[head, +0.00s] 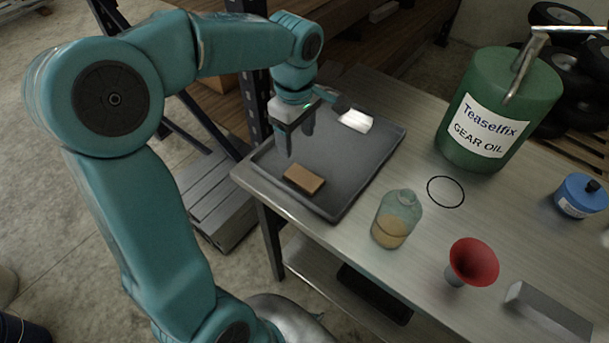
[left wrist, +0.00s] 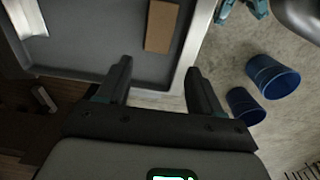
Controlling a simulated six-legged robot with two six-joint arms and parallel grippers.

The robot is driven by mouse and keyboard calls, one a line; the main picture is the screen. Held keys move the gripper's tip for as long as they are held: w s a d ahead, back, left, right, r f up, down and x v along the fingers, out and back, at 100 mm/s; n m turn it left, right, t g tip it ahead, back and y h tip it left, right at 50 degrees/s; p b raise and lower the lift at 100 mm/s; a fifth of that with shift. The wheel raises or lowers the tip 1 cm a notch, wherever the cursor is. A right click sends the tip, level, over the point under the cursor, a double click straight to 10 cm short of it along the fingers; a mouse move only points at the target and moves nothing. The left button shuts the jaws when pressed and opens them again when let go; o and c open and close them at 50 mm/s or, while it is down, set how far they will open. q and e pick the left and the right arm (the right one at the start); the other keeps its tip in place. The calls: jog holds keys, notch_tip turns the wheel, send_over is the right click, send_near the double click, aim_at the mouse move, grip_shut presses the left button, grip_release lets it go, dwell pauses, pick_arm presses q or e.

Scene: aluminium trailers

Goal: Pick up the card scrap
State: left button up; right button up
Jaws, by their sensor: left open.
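The card scrap (head: 304,179) is a flat brown rectangle lying in the near part of a dark grey tray (head: 347,196) on the bench. It also shows in the left wrist view (left wrist: 162,26) at the top middle, near the tray's rim. My left gripper (head: 296,140) hangs over the tray, beyond the card scrap in the head view. Its fingers are apart with nothing between them. In the left wrist view the gripper (left wrist: 158,68) has the card scrap ahead of its fingertips, not touching. My right gripper is not in view.
A white piece (head: 355,121) lies in the tray's far part. Right of the tray stand a bottle (head: 396,219), a red funnel (head: 473,262), a green oil drum (head: 500,105) and a blue can (head: 581,196). Blue cups (left wrist: 272,76) show on the floor.

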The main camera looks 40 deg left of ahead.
pick_arm(q)
send_over(298, 173)
jog(key=f, duration=0.5)
jog(key=shift+w+d+f, duration=0.15)
jog(key=shift+w+f, duration=0.05)
jog(key=shift+f, duration=0.2)
jog(key=shift+s+f, duration=0.4)
jog(key=shift+f, duration=0.05)
jog(key=f, duration=0.5)
jog(key=shift+w+p, duration=0.3)
jog(key=shift+s+f, duration=0.1)
jog(key=shift+s, duration=0.05)
jog(key=c, duration=0.8)
